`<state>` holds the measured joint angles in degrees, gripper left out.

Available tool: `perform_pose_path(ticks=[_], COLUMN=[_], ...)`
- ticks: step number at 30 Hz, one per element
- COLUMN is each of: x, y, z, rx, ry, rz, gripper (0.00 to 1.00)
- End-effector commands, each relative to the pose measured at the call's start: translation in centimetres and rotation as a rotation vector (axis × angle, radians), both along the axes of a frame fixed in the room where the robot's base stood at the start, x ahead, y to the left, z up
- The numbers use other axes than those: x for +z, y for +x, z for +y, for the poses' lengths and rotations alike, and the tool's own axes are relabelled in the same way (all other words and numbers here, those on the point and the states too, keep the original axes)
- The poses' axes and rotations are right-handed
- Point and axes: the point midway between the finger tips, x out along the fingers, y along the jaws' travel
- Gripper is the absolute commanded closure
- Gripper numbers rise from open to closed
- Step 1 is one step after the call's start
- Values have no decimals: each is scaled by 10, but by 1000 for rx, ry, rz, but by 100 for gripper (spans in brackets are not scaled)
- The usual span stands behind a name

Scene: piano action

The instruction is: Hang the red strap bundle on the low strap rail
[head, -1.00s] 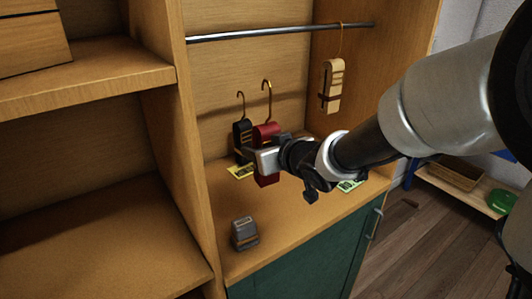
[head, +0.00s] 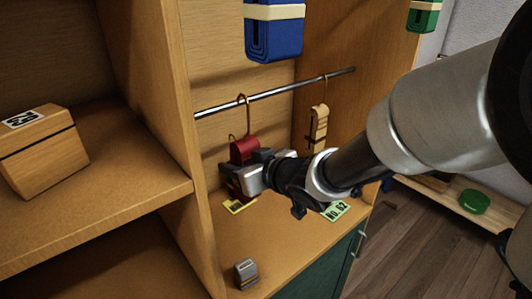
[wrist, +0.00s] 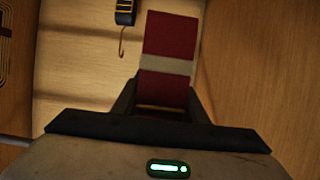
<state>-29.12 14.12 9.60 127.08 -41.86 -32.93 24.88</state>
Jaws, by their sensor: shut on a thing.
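The red strap bundle (head: 244,150) is upright in my gripper (head: 245,178), its brass hook pointing up. The hook top overlaps the low strap rail (head: 295,87) in the head view; I cannot tell whether it is around the bar or in front of it. In the wrist view the red bundle (wrist: 168,45), with a pale band, stands between the fingers (wrist: 163,105).
A tan bundle (head: 318,125) hangs from the rail's right part. A blue bundle (head: 273,32) and a green one (head: 423,17) hang higher. A dark bundle (wrist: 125,14) with a hook shows in the wrist view. A grey block (head: 246,272) stands on the cabinet floor.

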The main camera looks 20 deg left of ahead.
Motion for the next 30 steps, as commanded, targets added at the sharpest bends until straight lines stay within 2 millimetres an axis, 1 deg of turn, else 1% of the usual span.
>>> perform_pose_path(ticks=[1, 25, 27, 30], x=[0, 1, -10, -16], y=[2, 31, 32, 32], z=[5, 61, 61, 60], rx=[2, 0, -1, -1], ry=[2, 2, 0, 1], rz=[-1, -1, 0, 0], gripper=[89, 89, 89, 89])
